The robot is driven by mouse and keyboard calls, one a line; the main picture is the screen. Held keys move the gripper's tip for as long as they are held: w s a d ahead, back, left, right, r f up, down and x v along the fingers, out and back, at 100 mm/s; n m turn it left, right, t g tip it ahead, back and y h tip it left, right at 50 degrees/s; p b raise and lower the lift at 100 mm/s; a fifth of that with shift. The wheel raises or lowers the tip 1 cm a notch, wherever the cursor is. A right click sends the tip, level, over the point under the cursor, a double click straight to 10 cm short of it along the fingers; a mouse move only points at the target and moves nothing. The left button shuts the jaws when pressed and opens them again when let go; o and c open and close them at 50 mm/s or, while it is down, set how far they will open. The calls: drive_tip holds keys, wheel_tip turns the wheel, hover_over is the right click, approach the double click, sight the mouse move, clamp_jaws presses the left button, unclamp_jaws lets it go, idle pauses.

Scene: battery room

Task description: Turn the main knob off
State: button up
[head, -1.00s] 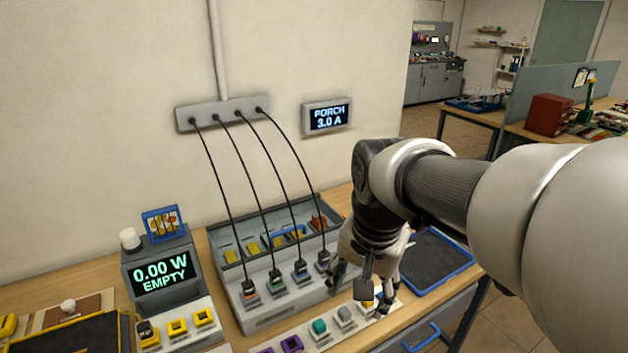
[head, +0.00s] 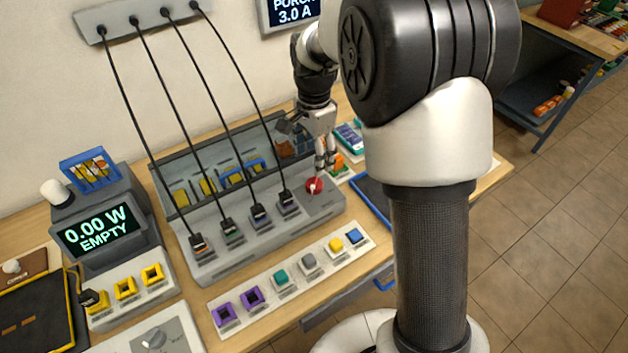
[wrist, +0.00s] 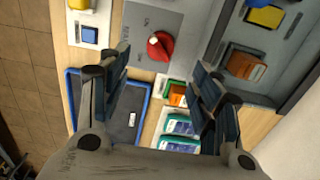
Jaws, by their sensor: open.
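The red round knob (head: 314,186) sits on the sloped right end of the grey charging station (head: 215,262). It has a white mark on its edge. In the wrist view the red knob (wrist: 161,46) shows on its grey panel beyond the fingertips, with small lettering too blurred to read surely. My gripper (head: 325,160) hangs just above and slightly right of the knob, pointing down. In the wrist view my gripper (wrist: 157,80) has its fingers wide apart with nothing between them. No contact with the knob shows.
Several black cables run from the wall strip to plugs on the station. A strip of coloured blocks (head: 225,315) lies in front. A blue-rimmed tray (wrist: 148,103) and green-and-white packs (wrist: 178,146) lie nearby. A meter (head: 98,228) reads 0.00 W EMPTY. A grey dial (head: 154,338) is front left.

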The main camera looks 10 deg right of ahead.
sight(314, 180)
wheel_tip(314, 180, down, 10)
drive_tip(key=b, duration=0.2)
drive_tip(key=shift+b, duration=0.35)
drive_tip(key=c, duration=1.1)
